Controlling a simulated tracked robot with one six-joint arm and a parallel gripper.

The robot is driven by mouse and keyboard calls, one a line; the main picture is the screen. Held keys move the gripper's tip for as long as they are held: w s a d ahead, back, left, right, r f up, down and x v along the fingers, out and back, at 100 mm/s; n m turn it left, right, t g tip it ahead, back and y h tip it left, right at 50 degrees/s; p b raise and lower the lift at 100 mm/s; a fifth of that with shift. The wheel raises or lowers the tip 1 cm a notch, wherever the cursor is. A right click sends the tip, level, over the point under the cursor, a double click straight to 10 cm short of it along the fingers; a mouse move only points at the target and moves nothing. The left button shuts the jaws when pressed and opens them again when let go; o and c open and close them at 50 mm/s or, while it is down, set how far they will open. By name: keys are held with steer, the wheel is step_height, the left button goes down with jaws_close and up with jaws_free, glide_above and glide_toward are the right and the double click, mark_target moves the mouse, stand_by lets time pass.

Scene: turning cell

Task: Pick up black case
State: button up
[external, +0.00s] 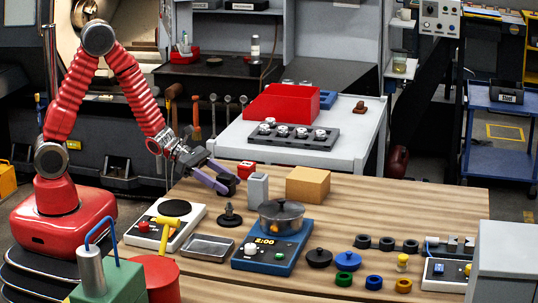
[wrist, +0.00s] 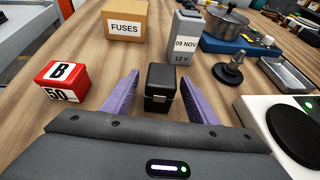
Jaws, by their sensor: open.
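The black case (wrist: 161,82) is a small dark box with a metal clasp on its front. In the wrist view it stands on the wooden table between the purple fingers of my gripper (wrist: 160,76), with a gap visible on each side. My gripper is open. In the external view my gripper (external: 228,184) is low over the table, left of the grey block; the case is hard to tell from the dark parts there.
A red box marked B 50 (wrist: 62,82) stands left of the case. A FUSES carton (wrist: 125,20) and a grey 12 V block (wrist: 184,38) stand behind it. A black-based post (wrist: 229,70) and a white hotplate (wrist: 285,130) are to the right.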

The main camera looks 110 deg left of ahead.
mark_target(233, 186)
steer(key=shift+x, duration=2.15)
steer(key=c, duration=1.3)
steer(key=shift+o, duration=0.2)
steer(key=shift+r, duration=0.1)
step_height(233, 186, up, 10)
